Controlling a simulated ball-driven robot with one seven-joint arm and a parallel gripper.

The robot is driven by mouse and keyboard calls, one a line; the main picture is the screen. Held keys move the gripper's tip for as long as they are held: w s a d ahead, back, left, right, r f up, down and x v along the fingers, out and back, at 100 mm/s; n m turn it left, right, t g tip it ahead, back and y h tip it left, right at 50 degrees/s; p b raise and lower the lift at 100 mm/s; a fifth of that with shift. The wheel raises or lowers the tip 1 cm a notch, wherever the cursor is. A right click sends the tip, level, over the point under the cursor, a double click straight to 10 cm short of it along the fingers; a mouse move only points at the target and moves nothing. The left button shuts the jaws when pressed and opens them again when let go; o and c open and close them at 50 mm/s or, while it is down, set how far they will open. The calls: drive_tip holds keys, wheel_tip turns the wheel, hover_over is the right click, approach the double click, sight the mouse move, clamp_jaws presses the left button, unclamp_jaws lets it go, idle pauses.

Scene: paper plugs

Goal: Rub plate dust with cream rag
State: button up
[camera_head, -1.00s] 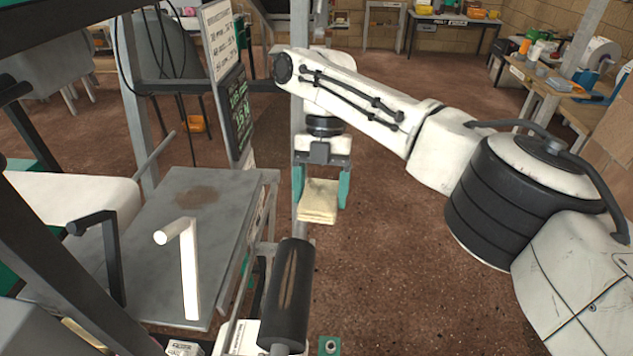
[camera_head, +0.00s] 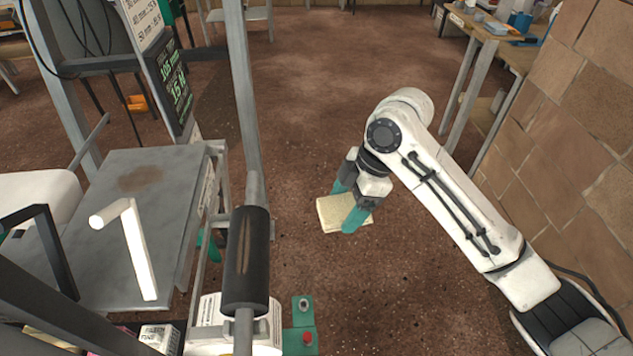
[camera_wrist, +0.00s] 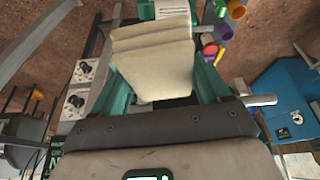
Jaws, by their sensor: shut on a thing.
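The cream rag (camera_head: 335,213) is a folded, layered cloth. My gripper (camera_head: 348,205) is shut on it, with teal fingers on both sides, and holds it in the air over the brown floor. The rag also fills the upper middle of the wrist view (camera_wrist: 152,58), between the teal fingers. The grey metal plate (camera_head: 150,215) is at the left in the head view, well apart from my gripper. A brown dust patch (camera_head: 141,178) lies on the plate's far part.
A black roller (camera_head: 247,262) and an upright metal post (camera_head: 243,90) stand between the plate and my gripper. A white L-shaped handle (camera_head: 135,240) rises in front of the plate. A brick wall (camera_head: 570,150) is at the right. The floor around the rag is open.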

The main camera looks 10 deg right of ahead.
drive_tip(key=s+d+f+m+t+h, duration=0.2)
drive_tip(key=s+d+f+m, duration=0.2)
drive_tip(key=d+m, duration=0.3)
drive_tip(key=s+d+f+m+t+h, duration=0.2)
drive_tip(key=d+m, duration=0.6)
drive_tip(key=m, duration=0.4)
wheel_tip(320, 180, down, 4)
drive_tip(key=shift+s+r+t, duration=0.1)
drive_tip(key=shift+s+t, duration=0.4)
drive_tip(key=shift+s, duration=0.75)
drive_tip(key=shift+d, duration=0.15)
